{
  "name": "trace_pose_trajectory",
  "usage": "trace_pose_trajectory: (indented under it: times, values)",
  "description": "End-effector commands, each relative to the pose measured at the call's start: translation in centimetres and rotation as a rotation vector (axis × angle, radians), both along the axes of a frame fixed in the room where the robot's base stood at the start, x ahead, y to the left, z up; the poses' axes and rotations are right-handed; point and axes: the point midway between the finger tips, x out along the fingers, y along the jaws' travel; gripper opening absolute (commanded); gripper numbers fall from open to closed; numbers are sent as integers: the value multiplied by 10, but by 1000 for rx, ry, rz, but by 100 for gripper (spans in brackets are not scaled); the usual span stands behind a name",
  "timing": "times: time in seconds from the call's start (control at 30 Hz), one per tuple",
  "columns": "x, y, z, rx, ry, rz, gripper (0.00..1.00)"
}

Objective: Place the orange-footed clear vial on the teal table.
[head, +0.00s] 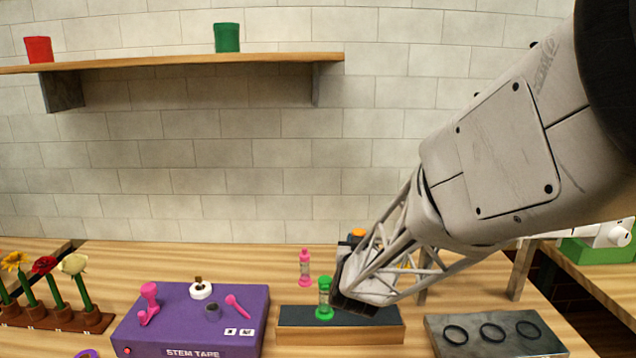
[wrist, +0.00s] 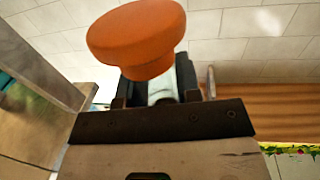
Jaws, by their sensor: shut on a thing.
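The orange-footed clear vial is in my gripper. Its orange foot (wrist: 140,38) fills the upper middle of the wrist view, with a little of the pale clear body (wrist: 160,90) between the dark fingers. In the head view only a bit of orange (head: 358,233) shows at the tip of my gripper (head: 350,250), above the wooden rack; the rest of the vial is hidden by the gripper. My gripper (wrist: 157,88) is shut on the vial. I cannot make out the teal table in the head view; a small teal patch (wrist: 7,86) shows at the left edge of the wrist view.
A green-footed vial (head: 324,300) stands at the rack (head: 340,334), close to my gripper. A pink vial (head: 305,268) stands behind. A purple stem tape box (head: 190,325) is left, a grey tray with black rings (head: 492,334) right. Flowers (head: 45,275) stand far left.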

Motion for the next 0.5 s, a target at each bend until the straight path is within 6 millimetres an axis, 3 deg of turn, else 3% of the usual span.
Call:
trace_pose_trajectory:
  times: [0.2,0.5]
  values:
    - [57,-19,-4,-1,-1,47,0]
    - [127,-55,-17,-1,0,107,0]
